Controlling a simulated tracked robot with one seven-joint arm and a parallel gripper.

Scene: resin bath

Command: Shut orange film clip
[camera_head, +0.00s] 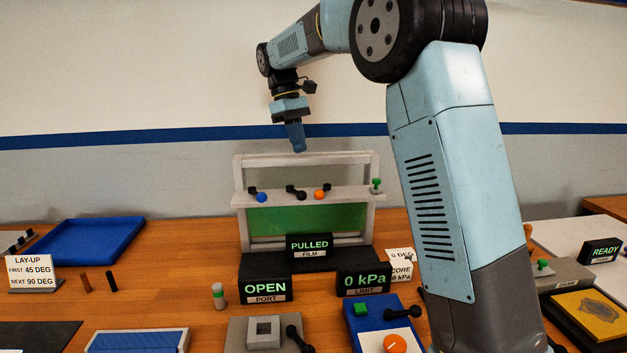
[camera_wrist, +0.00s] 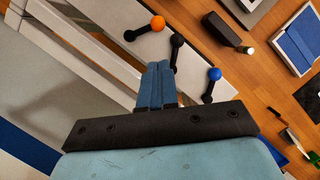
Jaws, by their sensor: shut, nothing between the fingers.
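The orange film clip (camera_head: 319,195) is an orange knob on a short black lever, on the pale shelf of the film frame. It shows in the wrist view as an orange knob (camera_wrist: 157,23) with its black lever, above my gripper. A black-knobbed clip (camera_head: 297,192) and a blue-knobbed clip (camera_head: 261,197) sit to its left on the same shelf. My gripper (camera_head: 299,149) is shut and empty above the frame, apart from the clips. In the wrist view its fingertips (camera_wrist: 157,67) overlap the picture near the black clip (camera_wrist: 176,41). How far above it they are is hard to tell.
The film frame (camera_head: 241,222) has a green panel below the shelf, and a green knob (camera_head: 376,183) at its right end. Display boxes reading PULLED (camera_head: 310,245), OPEN (camera_head: 265,288) and 0 kPa (camera_head: 366,279) stand in front. A blue tray (camera_head: 97,240) lies left.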

